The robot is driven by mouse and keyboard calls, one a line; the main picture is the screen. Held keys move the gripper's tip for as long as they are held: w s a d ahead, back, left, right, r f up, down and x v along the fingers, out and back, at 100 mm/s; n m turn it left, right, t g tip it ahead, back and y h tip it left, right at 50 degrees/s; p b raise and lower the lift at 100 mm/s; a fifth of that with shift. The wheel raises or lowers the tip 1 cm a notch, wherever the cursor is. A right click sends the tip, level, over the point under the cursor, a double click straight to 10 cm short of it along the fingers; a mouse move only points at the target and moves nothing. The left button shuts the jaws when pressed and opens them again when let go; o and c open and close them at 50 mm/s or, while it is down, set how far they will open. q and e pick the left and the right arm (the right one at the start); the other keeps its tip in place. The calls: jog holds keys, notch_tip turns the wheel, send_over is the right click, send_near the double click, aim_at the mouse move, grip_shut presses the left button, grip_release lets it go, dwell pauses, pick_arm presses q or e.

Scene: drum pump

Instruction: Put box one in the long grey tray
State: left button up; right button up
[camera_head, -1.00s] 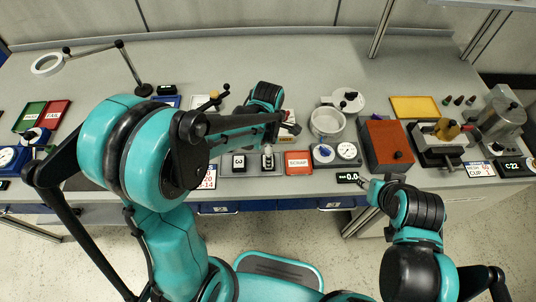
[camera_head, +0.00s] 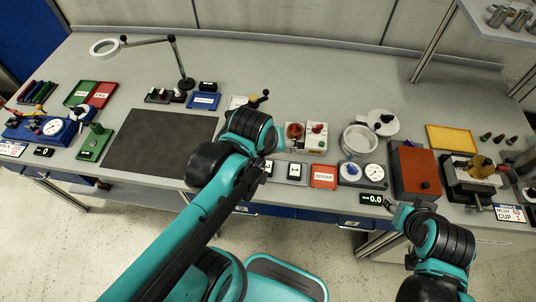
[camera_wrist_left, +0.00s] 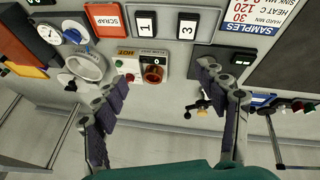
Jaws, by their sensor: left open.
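Box one (camera_wrist_left: 145,24), black with a white face marked 1, lies on a grey surface in the left wrist view. A similar box marked 3 (camera_wrist_left: 187,24) is beside it. In the head view, box one (camera_head: 294,170) is left of the red SCRAP tray (camera_head: 323,177). I cannot tell the edges of a long grey tray there.
A HOT plate with a red pot (camera_wrist_left: 153,73) shows between my left fingers. A white round vessel (camera_head: 360,140), a dial gauge (camera_head: 374,172) and an orange-topped box (camera_head: 415,168) stand to the right. A dark mat (camera_head: 160,140) lies clear at left.

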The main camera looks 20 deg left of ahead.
pick_arm(q)
jog(key=s+m+t, duration=0.1)
jog(key=m, duration=0.2)
jog(key=s+a+m+t, duration=0.1)
jog(key=m, duration=0.1)
jog(key=shift+s+a+m, duration=0.1)
jog(key=shift+s+m, duration=0.1)
jog(key=shift+m, duration=0.2)
pick_arm(e)
jog(key=shift+w, duration=0.1)
